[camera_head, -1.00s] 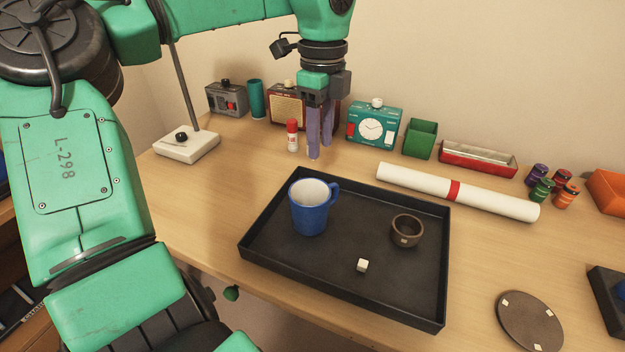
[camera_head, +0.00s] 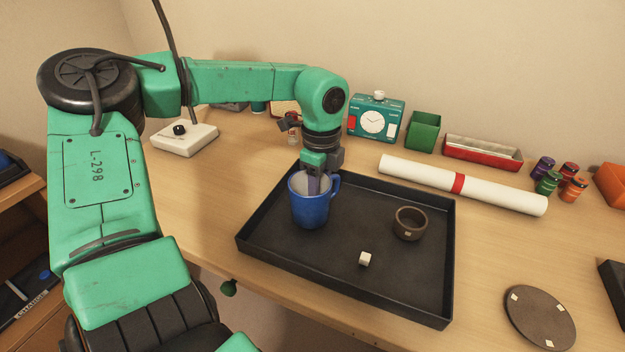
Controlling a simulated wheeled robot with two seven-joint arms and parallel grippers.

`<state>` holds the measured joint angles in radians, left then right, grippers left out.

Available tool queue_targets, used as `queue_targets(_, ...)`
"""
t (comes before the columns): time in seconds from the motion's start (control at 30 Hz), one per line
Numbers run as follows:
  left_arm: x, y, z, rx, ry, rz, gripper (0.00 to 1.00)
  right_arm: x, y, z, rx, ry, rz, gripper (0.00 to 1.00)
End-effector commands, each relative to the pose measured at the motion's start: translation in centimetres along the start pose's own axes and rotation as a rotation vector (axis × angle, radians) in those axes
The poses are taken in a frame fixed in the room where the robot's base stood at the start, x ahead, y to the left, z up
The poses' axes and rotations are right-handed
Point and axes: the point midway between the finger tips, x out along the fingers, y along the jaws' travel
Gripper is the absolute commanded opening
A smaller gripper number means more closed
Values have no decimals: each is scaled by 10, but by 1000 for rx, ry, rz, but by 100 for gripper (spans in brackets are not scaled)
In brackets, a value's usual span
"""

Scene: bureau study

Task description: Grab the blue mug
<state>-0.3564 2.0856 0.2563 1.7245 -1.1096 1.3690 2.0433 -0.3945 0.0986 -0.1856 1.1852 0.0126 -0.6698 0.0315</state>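The blue mug (camera_head: 310,209) stands upright in the left part of the black tray (camera_head: 262,262), its handle toward the right and its inside white. My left gripper (camera_head: 314,186) points down at the mug's mouth. My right gripper is not in view.
The tray also holds a small brown cup (camera_head: 410,223) and a white cube (camera_head: 365,259). A white paper roll (camera_head: 420,177) lies behind it. A brown disc (camera_head: 539,318) lies to the right.

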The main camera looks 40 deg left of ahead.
Motion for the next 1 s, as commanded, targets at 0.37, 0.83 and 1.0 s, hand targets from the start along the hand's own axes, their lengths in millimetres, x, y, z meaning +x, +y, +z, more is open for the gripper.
queue_targets(0.37, 0, 0, 0, 0, -1, -1, 0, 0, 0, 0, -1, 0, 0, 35)
queue_targets(0.83, 0, 0, 0, 0, -1, 0, 0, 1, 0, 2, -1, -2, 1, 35)
queue_targets(1.0, 1, 0, 0, 0, -1, 1, 0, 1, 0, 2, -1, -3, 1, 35)
